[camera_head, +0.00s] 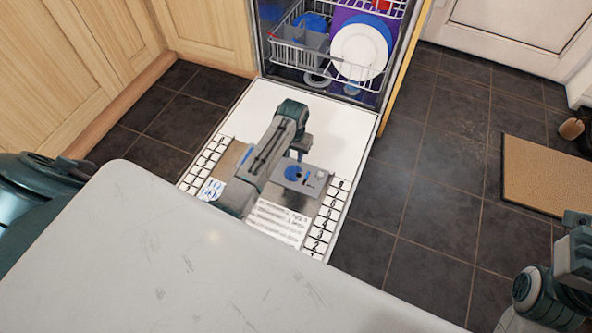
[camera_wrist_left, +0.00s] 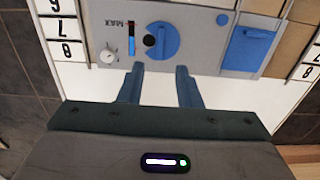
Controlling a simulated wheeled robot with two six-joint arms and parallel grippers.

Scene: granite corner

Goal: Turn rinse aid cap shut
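The round blue rinse aid cap (camera_wrist_left: 162,41) sits in the grey dispenser panel (camera_wrist_left: 195,50) on the lowered dishwasher door. It has a raised bar across it and a dark round spot beside it. In the head view the cap (camera_head: 293,173) shows on the grey panel. My left gripper (camera_wrist_left: 160,69) is open and empty, its two blue fingers apart just short of the cap and not around it. In the head view the left gripper (camera_head: 301,150) is over the door, beyond the panel, partly hidden by its own arm. My right gripper's fingers do not show.
A blue lid (camera_wrist_left: 250,48) is beside the cap. The open door (camera_head: 338,135) lies flat before the dishwasher rack (camera_head: 300,50), which holds a white plate (camera_head: 359,52). A pale worktop (camera_head: 190,260) fills the foreground. Dark tiled floor (camera_head: 425,190) is clear right of the door.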

